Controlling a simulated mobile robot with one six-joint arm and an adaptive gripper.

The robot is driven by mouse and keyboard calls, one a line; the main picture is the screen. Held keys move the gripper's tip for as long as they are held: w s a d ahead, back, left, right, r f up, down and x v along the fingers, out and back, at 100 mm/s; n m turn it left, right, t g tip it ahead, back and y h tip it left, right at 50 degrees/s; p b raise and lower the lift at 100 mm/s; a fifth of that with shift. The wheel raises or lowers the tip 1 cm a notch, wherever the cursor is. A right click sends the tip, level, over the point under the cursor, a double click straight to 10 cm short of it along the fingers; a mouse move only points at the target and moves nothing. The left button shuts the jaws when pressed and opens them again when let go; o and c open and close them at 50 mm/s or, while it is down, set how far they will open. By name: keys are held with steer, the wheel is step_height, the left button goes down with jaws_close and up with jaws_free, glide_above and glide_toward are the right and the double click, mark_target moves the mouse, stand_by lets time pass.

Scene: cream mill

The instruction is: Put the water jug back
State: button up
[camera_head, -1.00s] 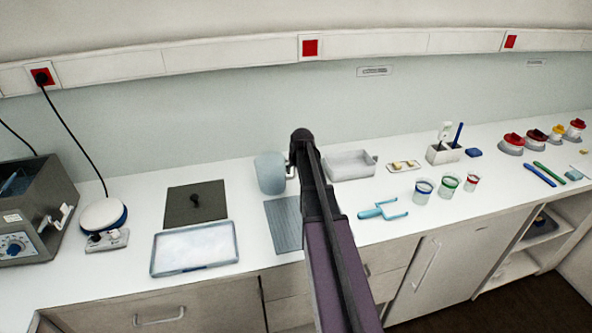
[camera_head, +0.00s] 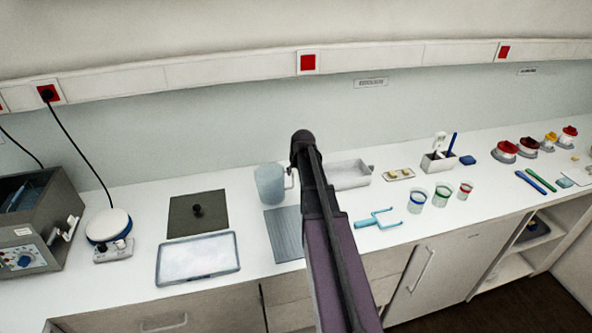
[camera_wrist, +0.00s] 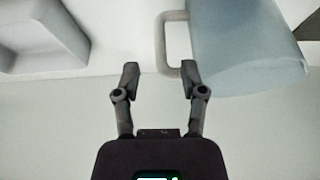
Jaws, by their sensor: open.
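The water jug (camera_head: 269,184) is a pale blue, translucent vessel standing upright on the white counter, its handle on the right. In the wrist view the jug (camera_wrist: 245,45) fills the upper right, with its whitish handle (camera_wrist: 163,42) just beyond my fingertips. My gripper (camera_wrist: 159,72) is open and empty. The handle lies ahead of the gap, nearer the right finger, and I cannot tell whether they touch. In the head view my arm hides the gripper beside the jug.
A grey ribbed mat (camera_head: 282,236) lies in front of the jug. A dark plate (camera_head: 180,222) and a pale tray (camera_head: 198,258) lie to the left. A white basin (camera_head: 350,174) stands close to the right. Beakers (camera_head: 417,201) and a blue forked tool (camera_head: 378,221) are farther right.

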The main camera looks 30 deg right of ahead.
steer(key=shift+p+v, duration=2.2)
steer(key=shift+v, duration=0.55)
steer(key=s+a+n+g, duration=0.1)
steer(key=s+a, duration=0.5)
steer(key=a, duration=0.4)
steer(key=s+a+f+n+g, duration=0.1)
steer(key=s+a+g, duration=0.1)
steer(key=s+a, duration=0.4)
steer(key=s+a+n+g+y, duration=0.1)
steer(key=s+a, duration=0.5)
steer(key=a, duration=0.8)
steer(key=shift+s+f, duration=0.2)
steer(key=shift+s, duration=0.1)
